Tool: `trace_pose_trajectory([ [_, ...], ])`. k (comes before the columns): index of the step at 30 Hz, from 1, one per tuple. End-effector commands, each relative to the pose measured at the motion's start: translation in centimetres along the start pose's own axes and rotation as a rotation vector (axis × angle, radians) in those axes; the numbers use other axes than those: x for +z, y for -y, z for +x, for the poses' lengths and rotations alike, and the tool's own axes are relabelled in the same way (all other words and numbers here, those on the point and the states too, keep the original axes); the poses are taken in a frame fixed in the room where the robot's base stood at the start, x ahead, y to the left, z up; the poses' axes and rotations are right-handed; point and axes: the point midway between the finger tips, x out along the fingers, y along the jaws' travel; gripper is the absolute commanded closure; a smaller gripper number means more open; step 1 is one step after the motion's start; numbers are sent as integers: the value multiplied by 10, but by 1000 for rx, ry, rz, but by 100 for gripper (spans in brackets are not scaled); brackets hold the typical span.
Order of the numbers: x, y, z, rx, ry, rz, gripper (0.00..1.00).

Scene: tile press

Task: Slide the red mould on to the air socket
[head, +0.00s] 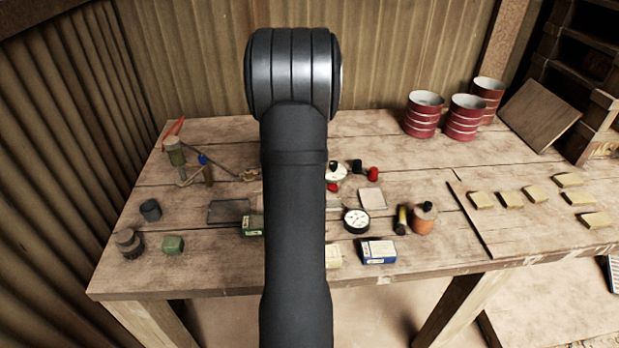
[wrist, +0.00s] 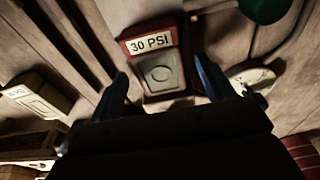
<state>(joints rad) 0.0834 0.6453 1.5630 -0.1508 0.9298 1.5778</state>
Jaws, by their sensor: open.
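The red mould (wrist: 128,44), a red-edged block with a "30 PSI" label and a pale plate with a ring on its face, is at the top middle of the wrist view. My gripper (wrist: 163,88) is open. Its two dark fingers stand apart, one to either side of the mould's near end, and whether they touch it cannot be told. In the head view my arm covers the middle of the bench, and the gripper and mould cannot be made out there. I cannot pick out the air socket for certain.
A similar pale labelled block (wrist: 34,99) lies left in the wrist view; a pale round part (wrist: 247,77) and green dome (wrist: 263,7) are right. On the bench are a dial gauge (head: 356,221), blue box (head: 379,252), orange canister (head: 424,218) and red tins (head: 423,115).

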Motion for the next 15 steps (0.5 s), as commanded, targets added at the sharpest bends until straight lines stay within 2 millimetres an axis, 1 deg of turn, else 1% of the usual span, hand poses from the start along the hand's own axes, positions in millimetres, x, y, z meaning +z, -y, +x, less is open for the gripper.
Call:
trace_pose_trajectory([
  [5, 0, 1, -28, -6, 0, 0, 26],
  [15, 0, 1, -111, -6, 0, -1, 26],
])
